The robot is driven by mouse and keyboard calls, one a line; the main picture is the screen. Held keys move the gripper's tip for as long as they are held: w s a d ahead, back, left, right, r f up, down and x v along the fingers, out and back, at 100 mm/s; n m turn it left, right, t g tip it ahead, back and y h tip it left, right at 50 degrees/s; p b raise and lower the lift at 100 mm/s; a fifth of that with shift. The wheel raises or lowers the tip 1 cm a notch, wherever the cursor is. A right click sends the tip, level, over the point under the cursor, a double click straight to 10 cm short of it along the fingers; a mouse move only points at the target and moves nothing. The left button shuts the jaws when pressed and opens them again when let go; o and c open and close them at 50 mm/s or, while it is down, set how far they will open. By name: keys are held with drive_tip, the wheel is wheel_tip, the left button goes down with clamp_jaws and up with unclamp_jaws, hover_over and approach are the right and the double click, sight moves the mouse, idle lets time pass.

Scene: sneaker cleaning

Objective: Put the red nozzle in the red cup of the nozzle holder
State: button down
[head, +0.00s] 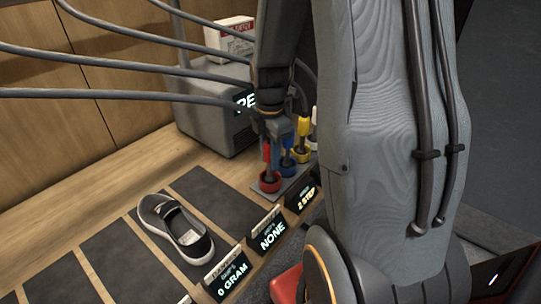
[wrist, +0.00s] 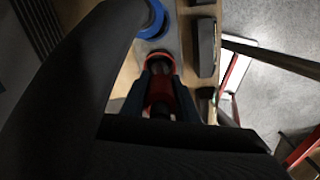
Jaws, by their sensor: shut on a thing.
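My gripper (head: 273,135) points down over the nozzle holder and is shut on the red nozzle (head: 266,152). In the wrist view the red nozzle (wrist: 160,92) lies between the two dark fingers (wrist: 160,80). The red cup (head: 269,182) is at the near end of the grey holder plate (head: 290,186). The nozzle is roughly upright, and its dark lower end appears to reach into the red cup; how deep it sits I cannot tell. In the wrist view the red cup's rim (wrist: 160,56) shows just beyond the fingertips.
A blue nozzle in a blue cup (head: 299,157) stands beside the red cup, with a yellow nozzle (head: 303,127) behind. A grey machine (head: 205,120) stands at the back. A sneaker (head: 175,228) lies on dark mats to the left. Label signs (head: 268,231) line the front edge.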

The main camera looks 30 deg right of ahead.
drive_tip(key=shift+f, duration=0.15)
drive_tip(key=c, duration=1.4)
unclamp_jaws()
wheel_tip(320, 180, up, 12)
drive_tip(key=b, duration=0.2)
drive_tip(key=shift+b, duration=0.3)
drive_tip(key=s+a+f+m, duration=0.2)
drive_tip(key=a+f+m, duration=0.1)
drive_tip(key=m, duration=0.3)
drive_tip(key=s+a+f+m+t, duration=0.1)
drive_tip(key=s+a+f+m, duration=0.2)
drive_tip(key=a+m, duration=0.2)
drive_tip(key=s+a+f+m, duration=0.2)
drive_tip(key=a+f+m, duration=0.1)
drive_tip(key=a+m, duration=0.2)
drive_tip(key=shift+s+f+m, duration=0.15)
drive_tip(key=shift+s+m, duration=0.15)
drive_tip(key=shift+m, duration=0.9)
